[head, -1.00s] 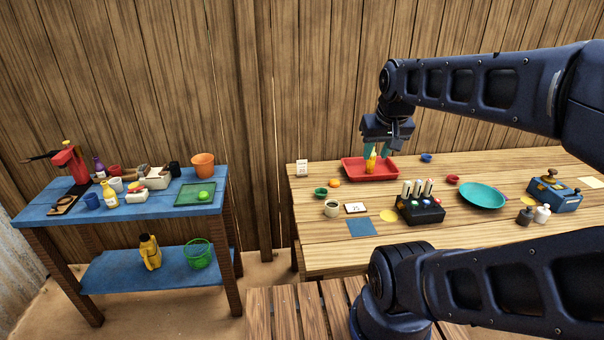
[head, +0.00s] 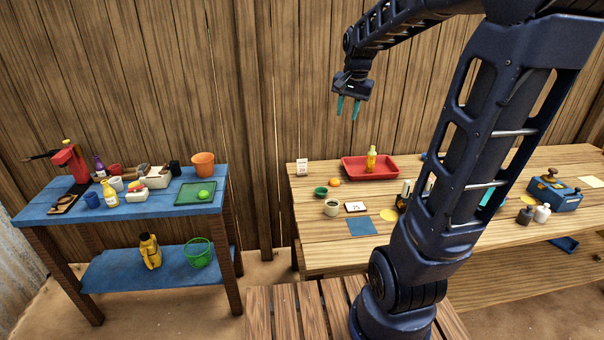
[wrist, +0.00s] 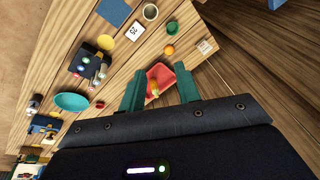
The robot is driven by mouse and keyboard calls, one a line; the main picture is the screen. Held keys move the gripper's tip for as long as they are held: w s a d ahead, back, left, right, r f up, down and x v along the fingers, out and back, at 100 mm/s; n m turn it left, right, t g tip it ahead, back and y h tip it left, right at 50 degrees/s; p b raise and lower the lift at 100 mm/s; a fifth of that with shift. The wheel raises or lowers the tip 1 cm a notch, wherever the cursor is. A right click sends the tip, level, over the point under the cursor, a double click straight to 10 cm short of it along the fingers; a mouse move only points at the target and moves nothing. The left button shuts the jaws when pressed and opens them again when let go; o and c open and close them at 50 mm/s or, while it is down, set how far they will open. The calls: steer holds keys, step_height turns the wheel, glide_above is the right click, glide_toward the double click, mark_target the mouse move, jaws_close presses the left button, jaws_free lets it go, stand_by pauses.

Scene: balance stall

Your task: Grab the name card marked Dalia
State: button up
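A small white standing card (head: 302,166) with dark print is at the table's back left corner; its print is too small to read, so I cannot tell if it says Dalia. It also shows in the wrist view (wrist: 206,46). Another small white card (head: 355,207), with a dark number, lies near the table's front left; in the wrist view (wrist: 135,31) it seems to read 25. My gripper (head: 348,108) is raised high above the back of the table, its teal fingers apart and nothing held. Both fingers show in the wrist view (wrist: 160,92).
A red tray (head: 350,175) with a yellow bottle (head: 371,158) is right of the standing card. An orange ball (head: 335,182), a green bowl (head: 321,192) and a cup (head: 332,208) are in front of it. My arm hides part of the wooden table's (head: 300,230) middle.

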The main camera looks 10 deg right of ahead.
steer(key=w+a+f+m, duration=0.2)
steer(key=w+f+m, duration=0.15)
steer(key=w, duration=0.85)
steer(key=m+g, duration=0.3)
steer(key=m, duration=0.5)
glide_above(302, 173)
steer(key=w, duration=0.1)
steer(key=f, duration=3.1)
steer(key=shift+w+d+f, duration=0.1)
steer(key=shift+d+f, duration=0.2)
steer(key=shift+d, duration=0.1)
steer(key=shift+s+a+f, duration=0.15)
steer(key=shift+f, duration=0.8)
steer(key=shift+s+a+f, duration=0.1)
steer(key=shift+f, duration=0.85)
steer(key=shift+s+a+f, duration=0.15)
steer(key=shift+f, duration=0.8)
steer(key=shift+c, duration=0.2)
jaws_close()
